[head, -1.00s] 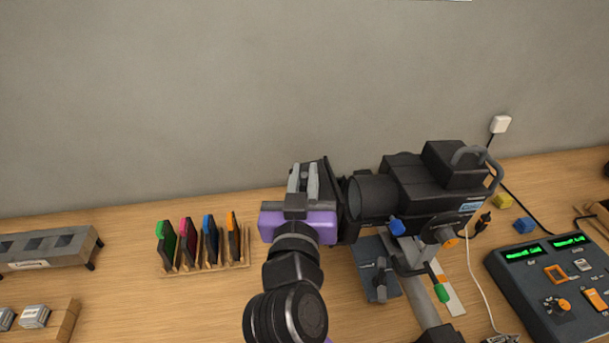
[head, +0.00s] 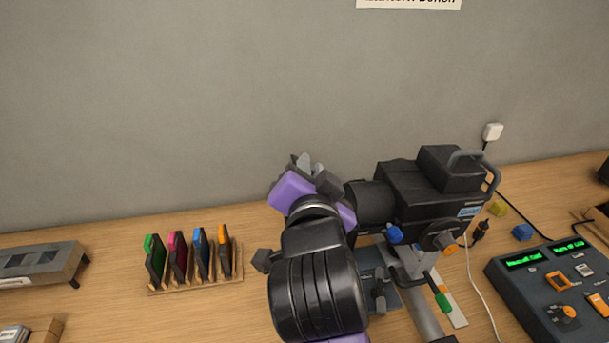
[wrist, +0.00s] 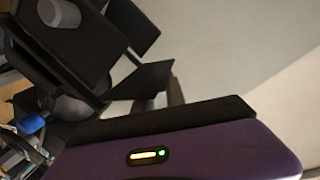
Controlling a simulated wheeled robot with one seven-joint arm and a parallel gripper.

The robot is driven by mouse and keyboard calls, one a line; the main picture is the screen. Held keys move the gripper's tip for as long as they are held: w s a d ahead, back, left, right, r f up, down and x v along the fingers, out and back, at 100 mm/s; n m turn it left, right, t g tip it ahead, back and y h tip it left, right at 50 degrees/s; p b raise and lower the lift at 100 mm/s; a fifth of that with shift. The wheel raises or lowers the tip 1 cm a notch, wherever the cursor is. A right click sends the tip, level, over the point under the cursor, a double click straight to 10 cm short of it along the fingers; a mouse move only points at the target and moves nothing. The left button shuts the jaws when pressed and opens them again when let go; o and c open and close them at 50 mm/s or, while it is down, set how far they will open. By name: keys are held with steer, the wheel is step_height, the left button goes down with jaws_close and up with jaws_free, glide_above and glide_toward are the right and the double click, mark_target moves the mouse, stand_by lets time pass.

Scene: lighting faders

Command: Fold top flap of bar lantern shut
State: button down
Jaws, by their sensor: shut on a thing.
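The black bar lantern (head: 425,190) stands on the bench with its barrel pointing left. My gripper (head: 304,163) is at the lantern's front end, tilted. Its grey fingertips point up, and it is shut on what looks like the dark top flap; its body and my arm hide most of the held part. In the wrist view the lantern's black front (wrist: 75,40) is at upper left, with dark flap plates (wrist: 140,80) sticking out. My purple gripper body fills the lower edge there, and the fingertips are not clear. Whether the flap lies against the front cannot be told.
A wooden rack of coloured filters (head: 195,280) stands to the left. A control desk (head: 560,285) is at the right, with a blue block (head: 522,232) and a yellow block (head: 498,208) behind it. The wall is close behind.

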steer(key=shift+w+d+r+m+g+y, duration=0.1)
steer(key=shift+d+m+g+y, duration=0.15)
steer(key=shift+m, duration=0.3)
steer(key=shift+w+d+r+m+g+y, duration=0.15)
steer(key=shift+d+m, duration=0.2)
steer(key=shift+m, duration=0.2)
steer(key=d+m+y, duration=0.1)
steer(key=m, duration=0.1)
steer(key=d+m, duration=0.1)
steer(key=m, duration=0.1)
steer(key=d+m+y, duration=0.1)
steer(key=m, duration=0.1)
steer(key=shift+w+f+g+y, duration=0.3)
steer(key=shift+w+g, duration=0.05)
steer(key=shift+g, duration=0.05)
steer(key=shift+m, duration=0.3)
steer(key=c, duration=1.4)
jaws_free()
steer(key=shift+o, duration=0.2)
steer(key=shift+f, duration=0.1)
